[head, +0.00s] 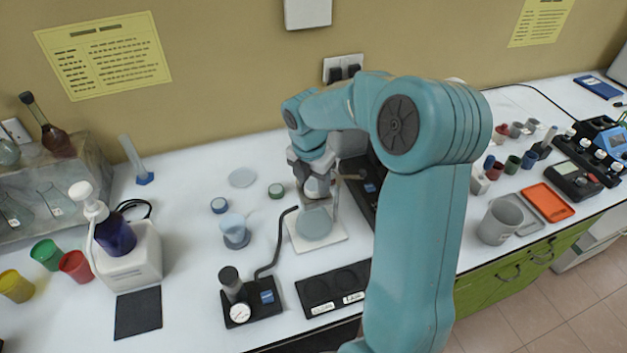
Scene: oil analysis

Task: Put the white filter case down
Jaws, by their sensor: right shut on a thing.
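My right gripper (318,200) is shut at the middle of the bench, its fingers pointing down. It is at the back edge of a pale round case (316,226), which I take to be the white filter case. The case is over a white square plate (333,243). The fingers and wrist partly hide the contact, and I cannot tell whether the case touches the plate. My left gripper is not in view.
A pump with a gauge (239,313) and bent tube stands front left. A black two-well tray (335,287) lies in front. A grey beaker (499,222) stands right.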

